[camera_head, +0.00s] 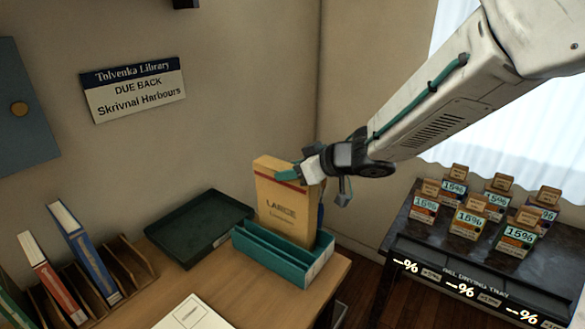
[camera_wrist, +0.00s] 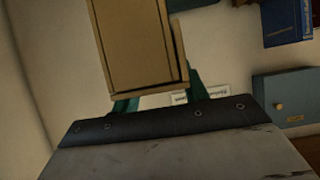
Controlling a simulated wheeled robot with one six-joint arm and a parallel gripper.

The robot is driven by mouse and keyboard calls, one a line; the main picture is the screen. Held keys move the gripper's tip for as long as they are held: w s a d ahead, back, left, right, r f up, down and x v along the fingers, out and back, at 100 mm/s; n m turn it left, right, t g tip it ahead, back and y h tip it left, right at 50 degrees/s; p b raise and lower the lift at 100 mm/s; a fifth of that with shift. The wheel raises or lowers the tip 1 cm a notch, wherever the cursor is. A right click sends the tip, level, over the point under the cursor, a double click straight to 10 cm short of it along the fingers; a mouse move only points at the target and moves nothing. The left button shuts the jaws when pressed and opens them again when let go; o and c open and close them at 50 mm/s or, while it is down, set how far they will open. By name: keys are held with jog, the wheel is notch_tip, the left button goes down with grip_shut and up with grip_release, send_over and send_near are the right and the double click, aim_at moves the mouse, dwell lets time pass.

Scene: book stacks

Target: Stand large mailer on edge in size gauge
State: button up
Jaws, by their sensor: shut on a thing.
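The large mailer (camera_head: 284,208) is a yellow-tan upright packet marked LARGE, with a red band near its top. It stands nearly upright at the rear slot of the teal size gauge (camera_head: 272,262), whose front slots look empty. Its lower edge is hidden behind the gauge walls, so I cannot tell if it touches the bottom. My gripper (camera_head: 301,173) is shut on the mailer's top part, with teal fingers on it. In the wrist view the mailer (camera_wrist: 130,45) juts out from between the teal fingers.
A dark green tray (camera_head: 200,228) lies left of the gauge on the wooden desk (camera_head: 240,308). A wooden rack (camera_head: 128,268) with binders stands at the left, with white paper (camera_head: 192,316) at the front. A black stand (camera_head: 470,262) with several priced boxes is at the right.

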jog(key=shift+f, duration=0.1)
jog(key=o, duration=1.4)
jog(key=shift+o, duration=0.2)
jog(key=shift+f, duration=0.1)
jog(key=s+d+r+m+t+h, duration=0.1)
jog(key=s+d+r+m+h, duration=0.25)
jog(key=d, duration=0.45)
jog(key=s+d+r+m+t+h, duration=0.1)
jog(key=s+d+r+m+h, duration=0.2)
jog(key=d, duration=0.5)
jog(key=s+d+r+m+t+h, duration=0.1)
jog(key=s+d+r+h, duration=0.15)
jog(key=d+h, duration=0.4)
jog(key=s+d+f+m+g+y, duration=0.1)
jog(key=s+g, duration=0.3)
jog(key=s, duration=0.7)
jog(key=s+d+f+m+g+y, duration=0.1)
jog(key=s+f+m+g, duration=0.1)
jog(key=s, duration=1)
jog(key=f+g, duration=0.1)
jog(key=g, duration=0.1)
jog(key=shift+f+g+y, duration=0.15)
jog(key=shift+g+y, duration=0.15)
jog(key=shift+y, duration=0.1)
